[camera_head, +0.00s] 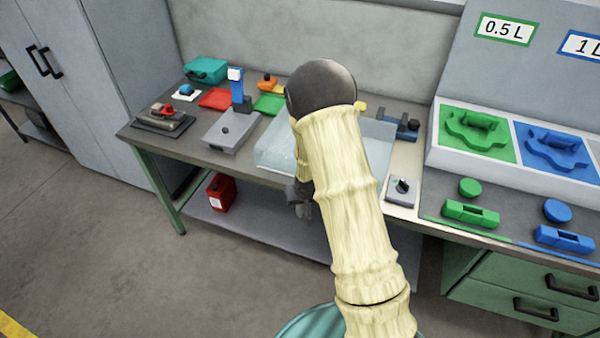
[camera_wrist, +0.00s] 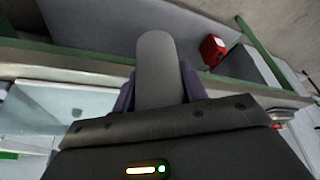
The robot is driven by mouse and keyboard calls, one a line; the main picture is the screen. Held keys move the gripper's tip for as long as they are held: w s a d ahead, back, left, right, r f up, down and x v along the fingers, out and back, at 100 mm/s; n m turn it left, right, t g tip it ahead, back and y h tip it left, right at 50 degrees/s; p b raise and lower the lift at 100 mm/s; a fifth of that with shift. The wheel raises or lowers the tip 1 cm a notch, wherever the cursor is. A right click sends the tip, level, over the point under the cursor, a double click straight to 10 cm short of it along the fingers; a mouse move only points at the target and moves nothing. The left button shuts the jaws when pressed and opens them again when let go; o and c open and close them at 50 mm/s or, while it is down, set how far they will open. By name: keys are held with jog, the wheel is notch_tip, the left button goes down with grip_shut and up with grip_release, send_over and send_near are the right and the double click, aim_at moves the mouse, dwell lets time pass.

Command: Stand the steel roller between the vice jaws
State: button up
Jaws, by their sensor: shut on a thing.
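In the wrist view my gripper (camera_wrist: 157,88) is shut on the steel roller (camera_wrist: 156,62), a smooth grey cylinder with a rounded-looking end. Dark fingers press on both its sides, and its far end sticks out past them. In the head view my gripper (camera_head: 300,195) is a small dark shape at the front edge of the bench, mostly behind my arm; the roller cannot be made out clearly there. A dark and blue fixture (camera_head: 402,128), perhaps the vice, stands on the bench right of my arm. Its jaws are too small to tell.
A clear shallow tray (camera_head: 272,150) lies on the bench, partly behind my arm. A blue upright device (camera_head: 238,90) stands left of it on a grey plate. A red can (camera_head: 221,192) stands on the shelf below.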

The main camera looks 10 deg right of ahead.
jog(key=shift+s+f, duration=0.9)
jog(key=shift+w+r, duration=0.1)
jog(key=shift+w, duration=0.05)
notch_tip(320, 180, down, 2)
jog(key=shift+f+b, duration=0.15)
jog(key=shift+b, duration=1)
jog(key=shift+w+d, duration=0.1)
